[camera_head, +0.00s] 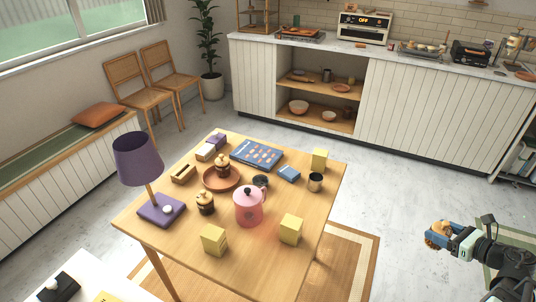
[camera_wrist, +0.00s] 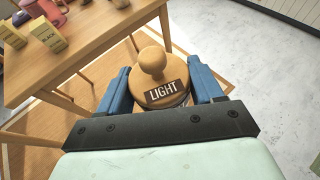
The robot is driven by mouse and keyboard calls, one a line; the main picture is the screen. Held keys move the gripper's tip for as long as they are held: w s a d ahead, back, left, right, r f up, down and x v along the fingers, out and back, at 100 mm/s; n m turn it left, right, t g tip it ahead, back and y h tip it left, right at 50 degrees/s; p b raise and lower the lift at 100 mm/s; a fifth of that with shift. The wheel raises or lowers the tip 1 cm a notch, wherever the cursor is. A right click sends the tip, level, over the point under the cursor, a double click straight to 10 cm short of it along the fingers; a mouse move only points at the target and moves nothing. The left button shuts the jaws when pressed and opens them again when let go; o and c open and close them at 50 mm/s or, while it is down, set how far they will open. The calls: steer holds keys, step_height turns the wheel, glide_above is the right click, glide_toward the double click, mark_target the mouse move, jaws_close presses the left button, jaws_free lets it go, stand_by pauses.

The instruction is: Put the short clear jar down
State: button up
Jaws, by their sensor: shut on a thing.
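The short clear jar (camera_wrist: 152,80) fills the middle of the wrist view. It has a wooden lid with a round knob and a dark label reading "LIGHT". My gripper (camera_wrist: 158,92) is shut on it, with a blue finger on each side. In the head view my gripper (camera_head: 437,236) is at the lower right, out over the floor and apart from the table, with the lid of the jar showing between the fingers. Most of the jar's glass body is hidden behind the lid and my gripper.
The wooden table (camera_head: 325,175) holds a pink teapot (camera_head: 248,207), a purple lamp (camera_head: 138,160), a brown tray (camera_head: 230,187), a metal cup (camera_head: 315,182), a blue book (camera_head: 257,154) and several yellow boxes. Its right edge has small bare patches. A long counter (camera_head: 400,60) stands behind.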

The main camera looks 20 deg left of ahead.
steer(key=w+a+r+n+g+y, duration=0.15)
steer(key=w+a, duration=0.25)
steer(key=a, duration=0.7)
steer(key=w+a+r+n+g, duration=0.15)
steer(key=w+a, duration=0.25)
steer(key=a, duration=0.8)
steer(key=w+a+r+n+g+y, duration=0.15)
steer(key=w+a, duration=0.25)
steer(key=a, duration=0.7)
steer(key=s+a+r+n+g, duration=0.1)
steer(key=s+a+r+g, duration=0.15)
steer(key=a, duration=1.15)
steer(key=s+a+r+n+g, duration=0.15)
steer(key=s+a, duration=0.25)
steer(key=a, duration=0.9)
steer(key=s+a+r+n+g, duration=0.1)
steer(key=s+a+r, duration=0.2)
steer(key=a, duration=1.1)
step_height(320, 180, down, 9)
steer(key=shift+d+h, duration=0.15)
steer(key=shift+h, duration=0.15)
steer(key=shift+s+f, duration=0.1)
steer(key=shift+f, duration=0.5)
steer(key=o, duration=1.3)
